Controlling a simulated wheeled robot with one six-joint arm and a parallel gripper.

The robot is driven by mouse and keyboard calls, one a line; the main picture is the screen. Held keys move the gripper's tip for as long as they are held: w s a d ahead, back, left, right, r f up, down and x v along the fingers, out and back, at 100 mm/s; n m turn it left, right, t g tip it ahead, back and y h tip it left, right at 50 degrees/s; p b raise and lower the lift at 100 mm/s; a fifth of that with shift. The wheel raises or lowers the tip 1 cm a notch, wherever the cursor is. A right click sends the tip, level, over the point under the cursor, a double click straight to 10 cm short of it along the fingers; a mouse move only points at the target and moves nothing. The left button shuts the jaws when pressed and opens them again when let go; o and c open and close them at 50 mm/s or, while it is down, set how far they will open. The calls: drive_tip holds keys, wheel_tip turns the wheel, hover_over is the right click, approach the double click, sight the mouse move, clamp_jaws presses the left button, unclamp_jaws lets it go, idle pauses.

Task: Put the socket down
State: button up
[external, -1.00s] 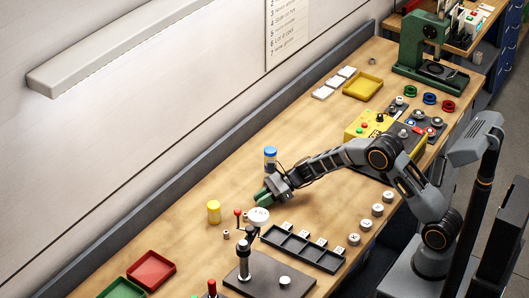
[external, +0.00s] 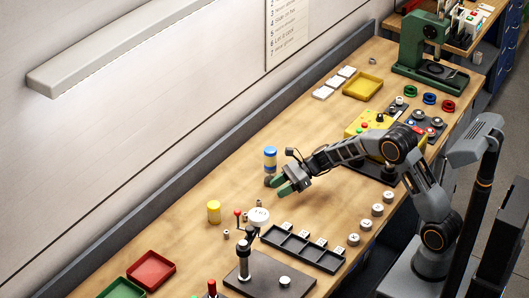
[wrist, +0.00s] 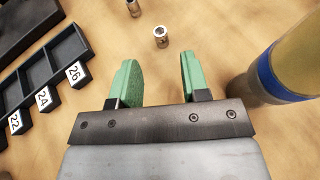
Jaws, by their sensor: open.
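A small silver socket (wrist: 160,36) stands upright on the wooden bench in the wrist view, just beyond my fingertips and apart from them. In the external view it appears to be the small piece (external: 259,202) left of my gripper. My gripper (external: 277,186) has its green fingers spread and empty, raised above the bench. The wrist view shows the gap between the fingers (wrist: 156,75) with only bench in it. A second silver socket (wrist: 133,7) stands farther off at the top edge of the wrist view; it seems to be the one (external: 227,233) farther left outside.
A blue-and-yellow bottle-like item (wrist: 285,72) stands close to the right of my gripper. A dark compartment tray (external: 291,252) with number tags is nearby. A yellow cylinder (external: 214,212) and a stand with a round white head (external: 259,217) are farther left.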

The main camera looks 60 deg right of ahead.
drive_tip(key=v, duration=0.4)
drive_tip(key=shift+s+d+r, duration=0.15)
drive_tip(key=s+a+r+n+g+h, duration=0.1)
drive_tip(key=s+r+n+g+h, duration=0.1)
drive_tip(key=s+n, duration=0.5)
drive_tip(key=s+a+r+n+g+h, duration=0.1)
drive_tip(key=s+r+n+g+h, duration=0.15)
drive_tip(key=s+n, duration=0.45)
drive_tip(key=s+d+n+h, duration=0.3)
drive_tip(key=s+n, duration=0.2)
drive_tip(key=s, duration=0.3)
drive_tip(key=s+d+n+t+h, duration=0.1)
drive_tip(key=s+n+h, duration=0.3)
drive_tip(key=s, duration=0.4)
drive_tip(key=shift+s+d+n, duration=0.2)
drive_tip(key=shift+d+n, duration=0.4)
drive_tip(key=shift+d, duration=0.3)
drive_tip(key=shift+r, duration=0.15)
